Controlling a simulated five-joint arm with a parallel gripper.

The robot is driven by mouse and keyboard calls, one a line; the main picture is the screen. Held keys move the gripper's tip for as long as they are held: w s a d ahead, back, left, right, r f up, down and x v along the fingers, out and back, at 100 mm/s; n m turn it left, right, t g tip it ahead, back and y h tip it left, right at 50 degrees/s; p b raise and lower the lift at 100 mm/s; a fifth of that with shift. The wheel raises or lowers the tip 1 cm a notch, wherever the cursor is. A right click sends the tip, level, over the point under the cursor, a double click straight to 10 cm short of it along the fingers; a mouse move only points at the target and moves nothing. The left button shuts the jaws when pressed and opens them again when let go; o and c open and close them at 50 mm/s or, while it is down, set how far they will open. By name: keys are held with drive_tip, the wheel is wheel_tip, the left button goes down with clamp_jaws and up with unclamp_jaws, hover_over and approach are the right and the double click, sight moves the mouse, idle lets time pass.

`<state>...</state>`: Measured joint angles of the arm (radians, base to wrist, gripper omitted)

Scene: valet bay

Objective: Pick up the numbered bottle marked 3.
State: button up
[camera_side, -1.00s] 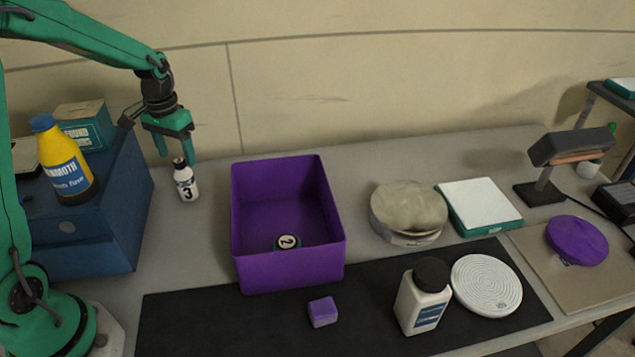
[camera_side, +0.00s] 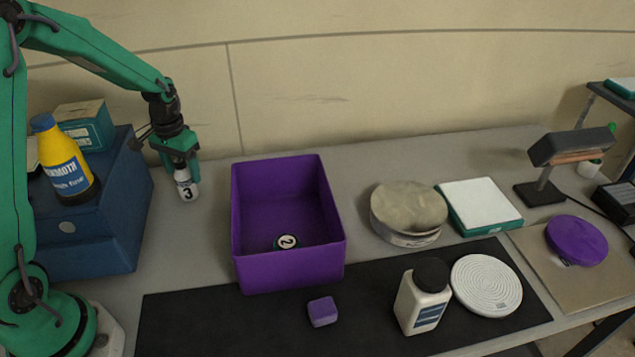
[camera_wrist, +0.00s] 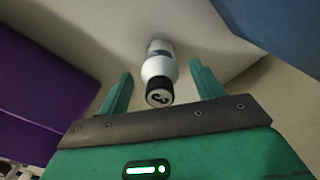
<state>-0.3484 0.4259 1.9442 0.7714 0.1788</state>
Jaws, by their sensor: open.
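The bottle marked 3 (camera_side: 187,187) is small and white with a black cap, standing upright on the grey table left of the purple bin. In the wrist view the bottle (camera_wrist: 159,66) shows its dark cap towards the camera, between the two fingers. My gripper (camera_side: 182,168) is lowered around the top of the bottle, hiding its cap in the side view. In the wrist view my gripper (camera_wrist: 160,85) is open, with a gap on each side of the bottle.
The purple bin (camera_side: 290,270) stands right of the bottle, with a bottle marked 2 (camera_side: 287,242) inside. A blue box (camera_side: 100,240) is close on the left, bearing a yellow bottle (camera_side: 66,165) and a teal carton (camera_side: 88,125). Bare table lies in front of the bottle.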

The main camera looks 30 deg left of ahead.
sight(179, 160)
drive_tip(key=shift+c, duration=0.3)
drive_tip(key=c, duration=1.1)
drive_tip(key=shift+r, duration=0.1)
drive_tip(key=shift+r, duration=0.45)
wheel_tip(179, 160, up, 3)
drive_tip(key=shift+r, duration=0.15)
drive_tip(key=s+d+r, duration=0.2)
drive_tip(key=d+r, duration=0.4)
drive_tip(key=d, duration=0.5)
drive_tip(key=shift+d+r, duration=0.25)
drive_tip(key=shift+r, duration=0.1)
drive_tip(key=shift+s, duration=0.1)
